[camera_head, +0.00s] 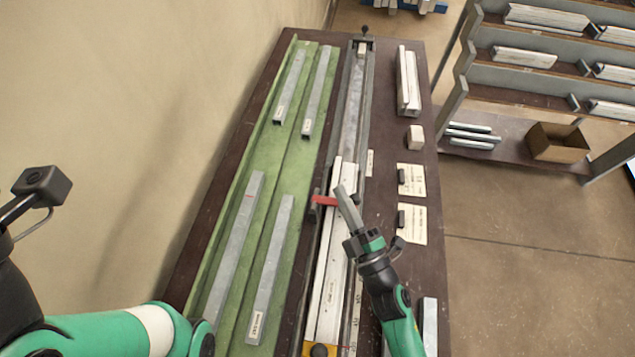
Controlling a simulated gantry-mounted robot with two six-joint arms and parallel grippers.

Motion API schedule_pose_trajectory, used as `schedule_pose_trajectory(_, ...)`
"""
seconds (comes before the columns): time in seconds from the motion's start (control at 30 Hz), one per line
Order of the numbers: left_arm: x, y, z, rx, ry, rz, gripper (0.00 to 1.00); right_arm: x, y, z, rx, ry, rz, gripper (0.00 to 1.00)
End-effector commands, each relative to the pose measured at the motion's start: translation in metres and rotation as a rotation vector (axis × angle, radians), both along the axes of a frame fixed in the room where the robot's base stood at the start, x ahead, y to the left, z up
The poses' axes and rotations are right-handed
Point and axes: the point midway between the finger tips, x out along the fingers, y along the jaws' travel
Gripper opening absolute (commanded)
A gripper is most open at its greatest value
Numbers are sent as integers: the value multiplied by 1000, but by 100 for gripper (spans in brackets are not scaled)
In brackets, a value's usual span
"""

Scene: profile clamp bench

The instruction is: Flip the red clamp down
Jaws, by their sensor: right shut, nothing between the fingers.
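The red clamp (325,200) sits at the left edge of the long metal channel (354,110), about halfway along the bench. Its red bar points right across the white profile (330,260) in the channel; I cannot tell whether the bar touches the profile. My right gripper (342,192) reaches in from the lower right, shut and empty. Its fingertips are at the right end of the red bar and hide that end. I cannot tell whether they touch it.
A green tray (264,192) with several grey metal bars lies left of the channel. White profiles (408,80), a small block (415,136) and paper cards (411,180) lie to the right. A yellow stop (322,350) is at the channel's near end. Shelves stand beyond the bench.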

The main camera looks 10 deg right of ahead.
Motion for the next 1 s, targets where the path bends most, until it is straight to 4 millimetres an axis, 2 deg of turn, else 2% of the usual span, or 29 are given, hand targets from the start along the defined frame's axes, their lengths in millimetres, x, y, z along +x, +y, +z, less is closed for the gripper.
schedule_pose_trajectory(0.4,0,0,-11,0,0,0,0,-3,-13,-23,-1,1,-3,0)
schedule_pose_trajectory(1.0,0,0,-13,0,0,0,0,-5,-17,-29,-1,1,-2,0)
